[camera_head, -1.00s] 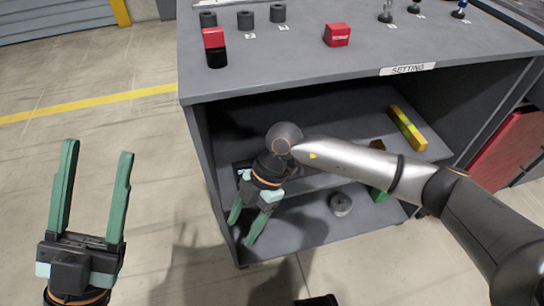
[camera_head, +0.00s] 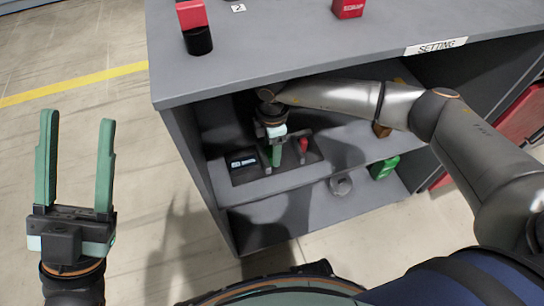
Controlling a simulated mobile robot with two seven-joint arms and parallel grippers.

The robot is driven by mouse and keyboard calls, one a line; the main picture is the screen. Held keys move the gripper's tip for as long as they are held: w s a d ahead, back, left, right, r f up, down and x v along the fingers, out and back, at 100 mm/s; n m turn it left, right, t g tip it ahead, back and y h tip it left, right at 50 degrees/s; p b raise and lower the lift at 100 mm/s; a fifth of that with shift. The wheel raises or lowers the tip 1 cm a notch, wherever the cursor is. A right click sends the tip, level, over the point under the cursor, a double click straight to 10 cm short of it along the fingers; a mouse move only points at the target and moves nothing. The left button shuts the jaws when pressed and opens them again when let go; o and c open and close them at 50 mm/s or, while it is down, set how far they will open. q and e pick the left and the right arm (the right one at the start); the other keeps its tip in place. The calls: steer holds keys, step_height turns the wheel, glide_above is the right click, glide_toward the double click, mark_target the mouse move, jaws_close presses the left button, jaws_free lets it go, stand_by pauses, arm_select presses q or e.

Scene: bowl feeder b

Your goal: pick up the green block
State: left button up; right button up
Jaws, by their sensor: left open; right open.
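A green block (camera_head: 385,167) lies on the lower shelf of the grey cabinet, toward its right side and below my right forearm. My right gripper (camera_head: 276,162) points down over the middle shelf, to the left of the green block and apart from it. It is open, though its fingers overlap in this view. My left gripper (camera_head: 76,122) is open and empty, fingers up, over the floor left of the cabinet.
A dark tray (camera_head: 262,179) with a red-handled item (camera_head: 304,146) sits on the middle shelf (camera_head: 345,150) by my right gripper. A brown block (camera_head: 381,130) is further right. A grey round part (camera_head: 341,185) lies left of the green block. The cabinet top (camera_head: 300,50) overhangs the shelves.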

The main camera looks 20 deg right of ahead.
steer(key=shift+f, duration=0.7)
steer(key=shift+c, duration=0.2)
steer(key=shift+w+r, duration=0.1)
jaws_close()
